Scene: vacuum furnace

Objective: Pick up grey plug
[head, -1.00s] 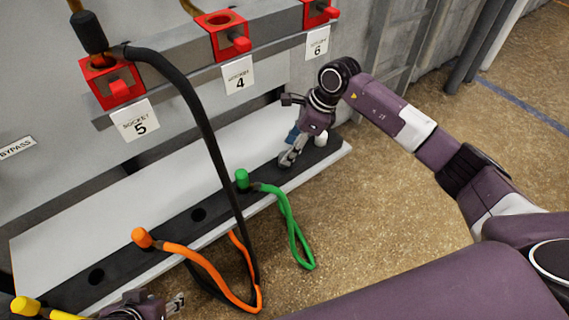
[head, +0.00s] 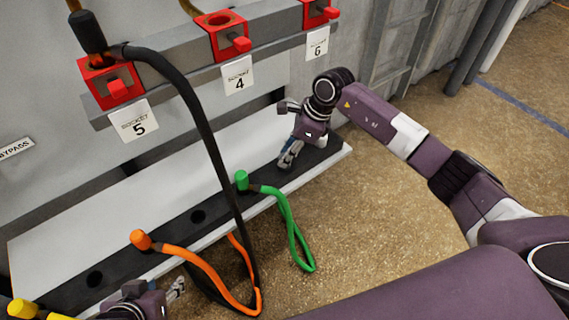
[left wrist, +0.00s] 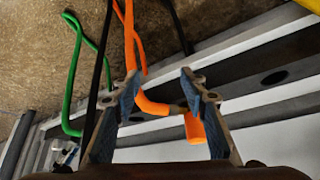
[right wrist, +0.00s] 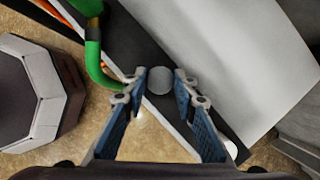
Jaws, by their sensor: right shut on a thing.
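The grey plug (right wrist: 160,81) shows in the right wrist view as a pale round top between the fingertips of my right gripper (right wrist: 160,88). The fingers are closed in on its two sides. In the head view my right gripper (head: 288,160) is low over the right end of the black strip on the shelf, and the plug is hidden behind it. My left gripper (head: 178,288) is at the bottom of the head view, below the orange plug (head: 141,239). In the left wrist view its fingers (left wrist: 165,85) are wide apart, with the orange plug in view beyond them.
A green plug (head: 242,180) with its cable stands left of my right gripper. A yellow plug (head: 22,307) is at the lower left. A black cable (head: 205,130) hangs from socket 5 (head: 110,82) across the shelf. Empty holes (head: 198,215) show in the strip.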

